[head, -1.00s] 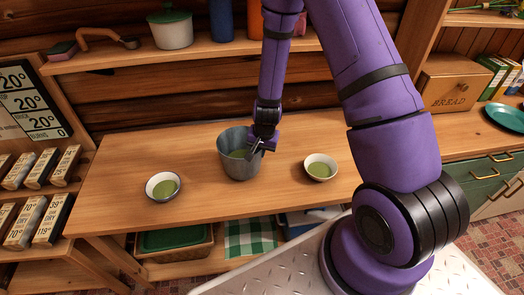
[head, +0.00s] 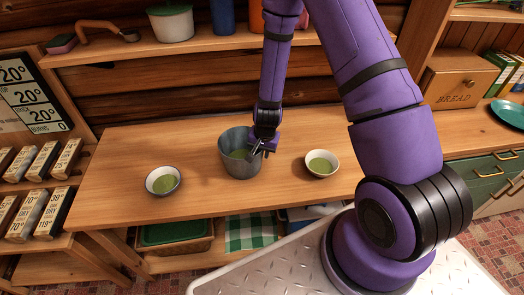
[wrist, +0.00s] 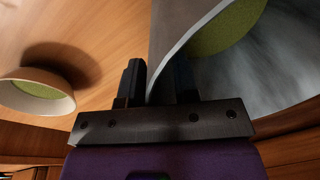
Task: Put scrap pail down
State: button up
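The scrap pail (head: 240,158) is a grey metal bucket with something green inside. It is upright over the middle of the wooden counter (head: 115,145), between two bowls; I cannot tell whether its base touches the wood. My gripper (head: 260,147) is at the pail's right rim. In the wrist view my gripper (wrist: 158,82) has one finger outside the pail and one inside, close together with the pail wall (wrist: 172,35) between them. The inner finger is partly hidden by the wall.
A white bowl with green contents (head: 163,181) stands left of the pail, and another bowl (head: 322,164) stands close on its right. A shelf with a pot (head: 172,22) runs behind. Below the counter are a green tray (head: 175,232) and a checked cloth (head: 250,231).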

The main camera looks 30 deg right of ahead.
jog(key=s+r+n+t+y, duration=0.15)
jog(key=s+r, duration=0.25)
jog(key=r, duration=1.4)
jog(key=s+r+n+t+h, duration=0.1)
jog(key=s+r+n, duration=0.3)
jog(key=r, duration=1.3)
jog(key=s+r+n, duration=0.1)
jog(key=s+r, duration=0.5)
jog(key=s, duration=0.2)
jog(key=s+d+r+n+t, duration=0.1)
jog(key=s+r, duration=0.5)
jog(key=s, duration=0.3)
jog(key=shift+s+d+n+h, duration=0.25)
jog(key=shift+n+h, duration=0.1)
jog(key=shift+h, duration=0.1)
